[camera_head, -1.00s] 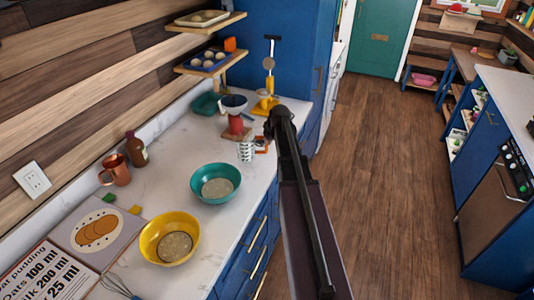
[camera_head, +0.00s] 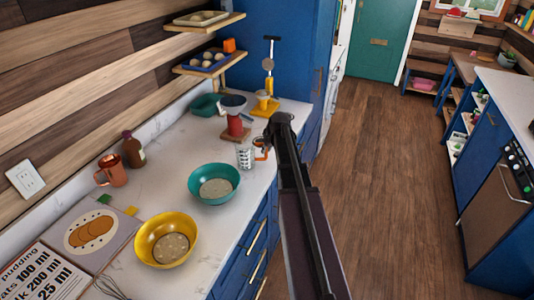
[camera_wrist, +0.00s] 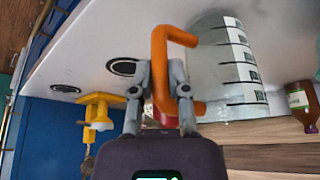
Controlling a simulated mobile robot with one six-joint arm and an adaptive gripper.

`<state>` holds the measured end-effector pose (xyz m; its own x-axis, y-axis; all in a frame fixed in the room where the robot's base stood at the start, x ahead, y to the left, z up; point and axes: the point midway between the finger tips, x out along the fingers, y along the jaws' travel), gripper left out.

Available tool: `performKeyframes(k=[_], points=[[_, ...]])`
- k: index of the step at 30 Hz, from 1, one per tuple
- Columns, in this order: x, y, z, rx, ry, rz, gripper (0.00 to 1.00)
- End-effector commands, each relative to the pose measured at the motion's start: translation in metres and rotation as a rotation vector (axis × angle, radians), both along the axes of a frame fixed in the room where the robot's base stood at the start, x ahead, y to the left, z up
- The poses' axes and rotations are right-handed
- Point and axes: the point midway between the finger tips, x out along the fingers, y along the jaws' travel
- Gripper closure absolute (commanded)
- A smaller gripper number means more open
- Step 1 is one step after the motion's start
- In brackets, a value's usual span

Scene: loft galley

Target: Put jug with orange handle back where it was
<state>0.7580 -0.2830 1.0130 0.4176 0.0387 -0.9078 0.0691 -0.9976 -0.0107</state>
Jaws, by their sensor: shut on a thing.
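The clear jug (camera_head: 243,158) with dark measuring marks and an orange handle (camera_head: 262,153) is at the right edge of the counter, behind and right of the teal bowl. In the wrist view, the jug (camera_wrist: 222,70) appears upside down and its orange handle (camera_wrist: 172,36) is between my fingers. My gripper (camera_wrist: 160,92) is shut on the handle. In the head view my gripper (camera_head: 267,142) is partly hidden by my arm. I cannot tell whether the jug's base touches the counter.
A red stand with a funnel (camera_head: 235,120) is close behind the jug. A teal bowl (camera_head: 213,184) and yellow bowl (camera_head: 166,240) stand nearer. A yellow device (camera_head: 266,103) is farther back. Dark round marks (camera_wrist: 122,67) show on the counter. Bare counter (camera_head: 165,180) lies left of the teal bowl.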

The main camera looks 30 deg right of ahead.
Motion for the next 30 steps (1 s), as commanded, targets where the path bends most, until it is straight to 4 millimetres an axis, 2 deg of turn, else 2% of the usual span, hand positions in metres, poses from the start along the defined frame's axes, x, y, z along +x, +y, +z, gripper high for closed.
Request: performKeyframes(k=[14,15,18,30], points=[[0.0003,0.0007,-0.0043,0.001,0.000,0.000,1.00],[0.0003,0.0007,-0.0045,0.000,0.000,0.001,0.76],[0.0003,0.0009,-0.0036,0.000,0.000,0.001,0.46],[0.0005,0.0012,-0.0031,0.000,0.000,0.001,0.44]])
